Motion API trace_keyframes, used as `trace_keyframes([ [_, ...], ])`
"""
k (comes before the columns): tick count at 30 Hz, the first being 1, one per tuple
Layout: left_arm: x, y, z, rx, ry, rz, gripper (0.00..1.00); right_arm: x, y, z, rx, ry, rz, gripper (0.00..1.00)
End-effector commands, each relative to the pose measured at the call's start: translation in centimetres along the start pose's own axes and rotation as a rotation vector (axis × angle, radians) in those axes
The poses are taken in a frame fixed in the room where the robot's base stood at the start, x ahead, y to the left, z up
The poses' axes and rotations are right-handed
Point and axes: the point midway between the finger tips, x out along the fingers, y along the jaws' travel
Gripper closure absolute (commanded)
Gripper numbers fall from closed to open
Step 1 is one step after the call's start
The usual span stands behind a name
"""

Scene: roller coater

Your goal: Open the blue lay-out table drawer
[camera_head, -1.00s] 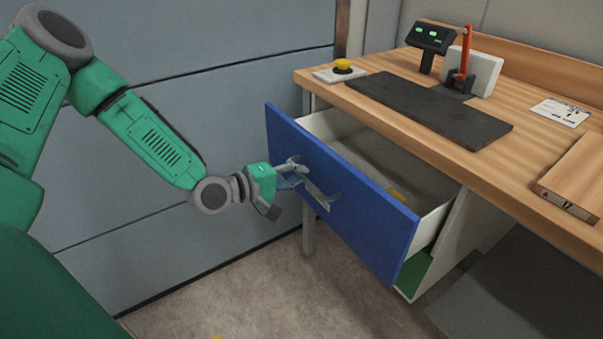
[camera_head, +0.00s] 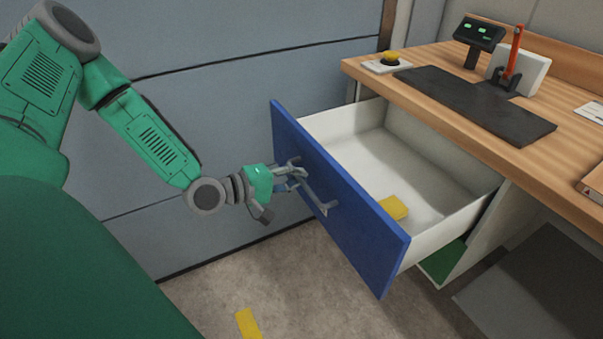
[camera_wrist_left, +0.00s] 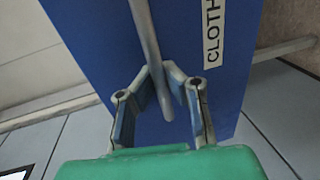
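The blue-fronted drawer (camera_head: 350,225) under the wooden table (camera_head: 445,105) is pulled well out, with its white interior showing. A grey bar handle (camera_head: 322,203) is fixed to its front. My left gripper (camera_head: 298,174) is at the upper-left part of the handle. In the left wrist view, its two fingers (camera_wrist_left: 161,74) close in on either side of the handle bar (camera_wrist_left: 147,30), in front of the blue panel (camera_wrist_left: 95,45) with a "CLOTH" label (camera_wrist_left: 213,35). My right gripper is not in view.
A yellow object (camera_head: 393,207) lies inside the drawer. A grey wall (camera_head: 230,110) stands behind my left arm. The floor before the drawer is mostly clear.

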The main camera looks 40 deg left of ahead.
Motion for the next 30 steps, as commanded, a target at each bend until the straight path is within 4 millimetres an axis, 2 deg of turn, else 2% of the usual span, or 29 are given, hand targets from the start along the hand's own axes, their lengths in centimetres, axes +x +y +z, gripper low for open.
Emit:
trace_keyframes([
  [1,-0.2,-0.8,0.1,-0.004,-0.002,-0.019,1.00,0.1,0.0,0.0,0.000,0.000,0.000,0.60],
  [5,-0.2,-0.8,0.1,-0.004,-0.002,-0.020,1.00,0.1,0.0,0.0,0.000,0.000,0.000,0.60],
  [8,-0.2,-0.7,0.1,-0.003,-0.002,-0.020,0.69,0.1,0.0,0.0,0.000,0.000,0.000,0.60],
  [20,-0.5,-0.2,0.0,0.001,0.001,-0.006,0.69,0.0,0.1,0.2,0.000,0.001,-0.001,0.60],
  [30,-4.8,0.0,-0.2,0.001,0.002,-0.003,0.69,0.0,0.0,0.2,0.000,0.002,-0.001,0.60],
])
